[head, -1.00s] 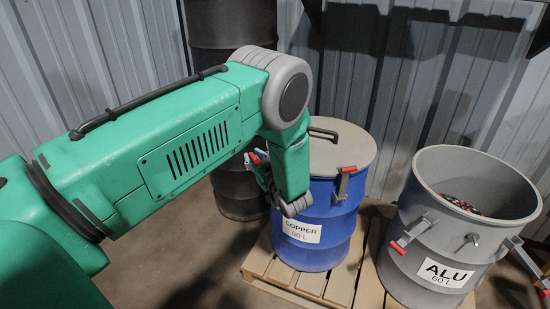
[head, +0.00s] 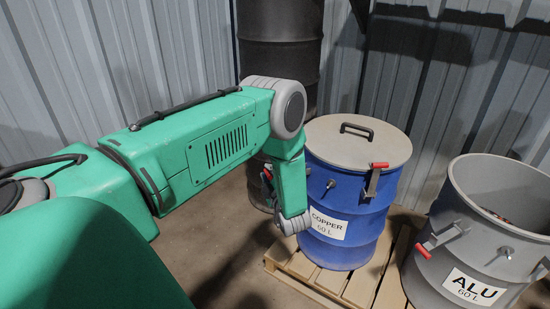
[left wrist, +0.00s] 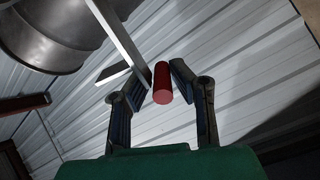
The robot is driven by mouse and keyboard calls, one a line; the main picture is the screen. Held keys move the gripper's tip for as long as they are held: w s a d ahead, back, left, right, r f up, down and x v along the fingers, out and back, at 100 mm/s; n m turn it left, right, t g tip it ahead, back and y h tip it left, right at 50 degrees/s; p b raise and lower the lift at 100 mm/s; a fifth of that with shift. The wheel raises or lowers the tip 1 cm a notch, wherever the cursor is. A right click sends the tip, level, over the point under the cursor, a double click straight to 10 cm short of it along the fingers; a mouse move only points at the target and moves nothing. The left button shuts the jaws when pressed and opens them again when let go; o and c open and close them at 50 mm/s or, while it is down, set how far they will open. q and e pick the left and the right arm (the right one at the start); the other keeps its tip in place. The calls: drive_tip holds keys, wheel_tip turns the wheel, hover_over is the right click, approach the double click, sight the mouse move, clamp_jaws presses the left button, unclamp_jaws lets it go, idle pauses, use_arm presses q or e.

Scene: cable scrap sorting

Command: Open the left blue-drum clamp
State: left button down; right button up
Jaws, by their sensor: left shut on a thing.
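The blue drum (head: 345,235) labelled COPPER stands on a pallet, its grey lid (head: 350,148) on top. My left gripper (head: 267,183) is at the drum's left side, partly hidden behind my own wrist. In the left wrist view its two fingers (left wrist: 160,82) are shut on the red handle (left wrist: 162,88) of the left clamp. The clamp's flat metal lever (left wrist: 118,36) runs up and left from there. In the head view only a bit of red shows by the fingers. The right clamp (head: 374,180) rests upright against the drum. My right gripper is out of view.
A grey drum (head: 500,195) labelled ALU, open at the top, stands to the right on the same wooden pallet (head: 355,290). A dark drum (head: 280,60) stands behind my arm. A corrugated wall (head: 440,90) closes off the back.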

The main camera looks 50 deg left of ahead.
use_arm(q)
drive_tip(key=shift+d+f+n+b, duration=0.15)
drive_tip(key=shift+f+n+b, duration=0.9)
drive_tip(key=shift+f, duration=1.15)
drive_tip(key=shift+w, duration=0.1)
drive_tip(key=c, duration=1.5)
unclamp_jaws()
drive_tip(key=shift+c, duration=0.2)
drive_tip(key=shift+d, duration=0.1)
drive_tip(key=v, duration=1.1)
drive_tip(key=shift+s+d, duration=0.2)
drive_tip(key=shift+d, duration=0.15)
drive_tip(key=shift+f, duration=0.15)
